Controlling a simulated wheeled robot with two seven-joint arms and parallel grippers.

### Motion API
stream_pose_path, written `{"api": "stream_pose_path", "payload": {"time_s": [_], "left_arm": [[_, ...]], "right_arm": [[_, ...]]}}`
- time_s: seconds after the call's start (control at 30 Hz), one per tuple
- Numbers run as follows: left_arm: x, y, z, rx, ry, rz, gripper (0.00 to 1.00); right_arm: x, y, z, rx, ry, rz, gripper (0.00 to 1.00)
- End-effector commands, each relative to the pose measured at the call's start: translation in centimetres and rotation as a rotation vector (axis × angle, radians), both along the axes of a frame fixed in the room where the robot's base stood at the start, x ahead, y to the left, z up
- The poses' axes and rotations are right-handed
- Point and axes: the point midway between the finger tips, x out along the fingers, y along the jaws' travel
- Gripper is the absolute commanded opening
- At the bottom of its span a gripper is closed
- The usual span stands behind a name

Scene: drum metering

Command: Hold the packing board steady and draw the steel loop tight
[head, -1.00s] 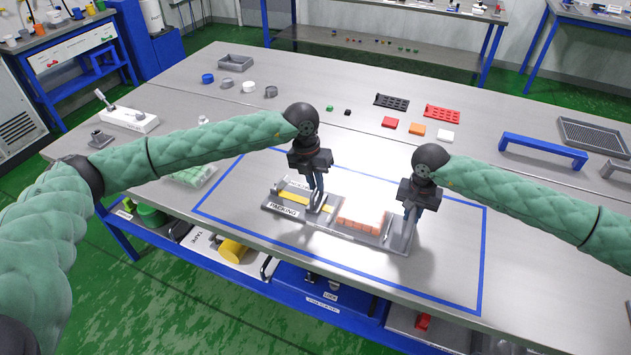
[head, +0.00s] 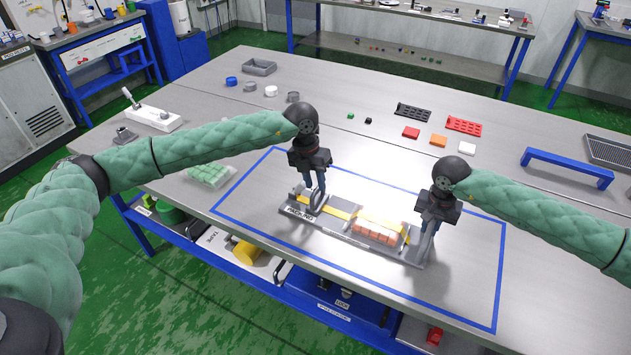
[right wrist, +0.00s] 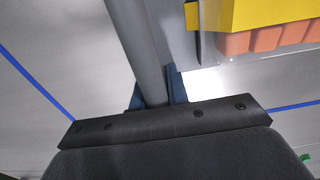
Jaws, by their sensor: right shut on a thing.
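The packing board (head: 330,236) is a long grey board with a label at its left end, lying inside the blue outline. My left gripper (head: 319,190) is at an upright grey handle on the board's left part and looks closed on it. A row of orange blocks (head: 376,234) sits on the right half, with a yellow strap (head: 385,221) over it. My right gripper (head: 431,229) is shut on the steel loop (head: 425,247) at the board's right end. In the right wrist view the loop's grey bar (right wrist: 133,40) runs between the blue fingers (right wrist: 157,90).
Blue tape (head: 250,232) outlines the work area on the table. A green block tray (head: 208,172) lies to its left. Red, orange and white blocks (head: 438,141) and a blue handle-shaped bracket (head: 568,165) lie behind. The table right of the board is clear.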

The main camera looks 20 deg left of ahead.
Motion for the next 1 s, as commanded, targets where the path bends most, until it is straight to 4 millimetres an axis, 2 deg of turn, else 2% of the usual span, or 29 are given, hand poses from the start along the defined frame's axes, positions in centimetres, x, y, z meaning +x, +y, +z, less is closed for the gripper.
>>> {"api": "stream_pose_path", "payload": {"time_s": [0.13,0.27,0.6,1.0], "left_arm": [[-0.1,0.1,-0.3,0.004,0.005,0.002,0.34],[-0.3,-0.7,-0.3,0.004,0.005,0.001,0.34],[-1.3,-5.8,-0.2,0.000,0.002,-0.004,0.34],[-1.0,-4.6,6.1,0.000,0.002,0.000,0.34]], "right_arm": [[0.1,-0.1,0.1,0.000,-0.002,0.000,0.00],[0.1,0.0,0.1,0.000,-0.002,0.000,0.00],[0.0,0.1,0.1,0.001,-0.001,0.001,0.00],[0.0,0.1,0.0,0.001,-0.001,0.002,0.00]]}}
